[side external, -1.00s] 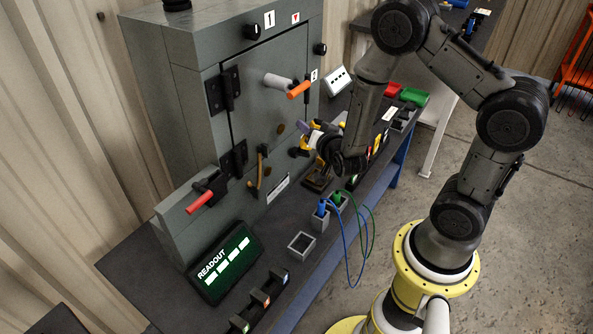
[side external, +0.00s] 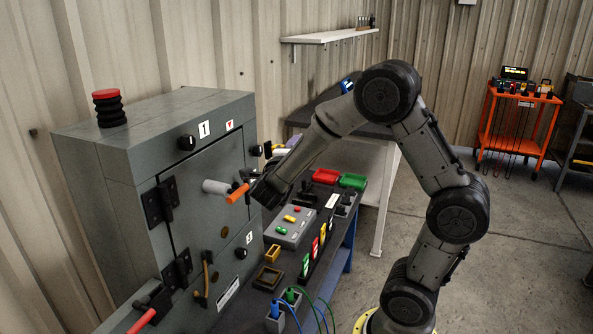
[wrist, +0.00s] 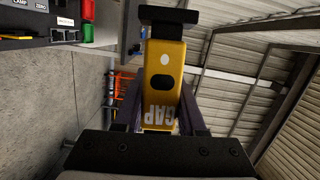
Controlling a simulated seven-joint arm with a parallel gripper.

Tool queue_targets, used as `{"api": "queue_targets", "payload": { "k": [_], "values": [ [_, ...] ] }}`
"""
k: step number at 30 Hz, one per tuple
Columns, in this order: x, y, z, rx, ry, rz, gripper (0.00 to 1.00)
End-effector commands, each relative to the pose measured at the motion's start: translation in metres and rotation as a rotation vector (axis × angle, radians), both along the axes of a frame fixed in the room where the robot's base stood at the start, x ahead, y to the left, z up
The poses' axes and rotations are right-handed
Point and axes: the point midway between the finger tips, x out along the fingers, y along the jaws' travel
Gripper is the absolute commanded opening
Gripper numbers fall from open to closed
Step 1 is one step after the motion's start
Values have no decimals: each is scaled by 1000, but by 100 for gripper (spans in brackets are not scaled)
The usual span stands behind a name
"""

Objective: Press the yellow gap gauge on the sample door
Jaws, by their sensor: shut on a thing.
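The yellow gap gauge (wrist: 163,90) stands between my two fingers in the wrist view, its GAP lettering towards my palm and its black crosspiece at the far end. My gripper (wrist: 160,108) is shut on its sides. In the side view my gripper (side external: 264,190) is beside the orange grip of the door handle, on its right. The gauge cannot be made out there. The grey sample door (side external: 207,255) looks closed, with black hinges on its left. I cannot tell whether the gauge touches the door.
The handle's orange grip (side external: 238,193) sticks out from the door near my gripper. Below are a grey box with coloured buttons (side external: 290,228), a yellow open frame (side external: 272,254) and blue and green cables. Red (side external: 326,176) and green trays lie further back.

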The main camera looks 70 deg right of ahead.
Motion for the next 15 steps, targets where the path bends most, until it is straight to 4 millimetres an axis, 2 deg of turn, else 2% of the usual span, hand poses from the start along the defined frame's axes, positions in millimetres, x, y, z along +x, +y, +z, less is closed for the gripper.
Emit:
{"api": "queue_targets", "payload": {
  "k": [2,6,15],
  "values": [
    [9,0,14,-6,-42,46,0],
    [19,1,28,-7,-79,104,0],
    [37,2,31,-7,-85,121,0]
  ]
}}
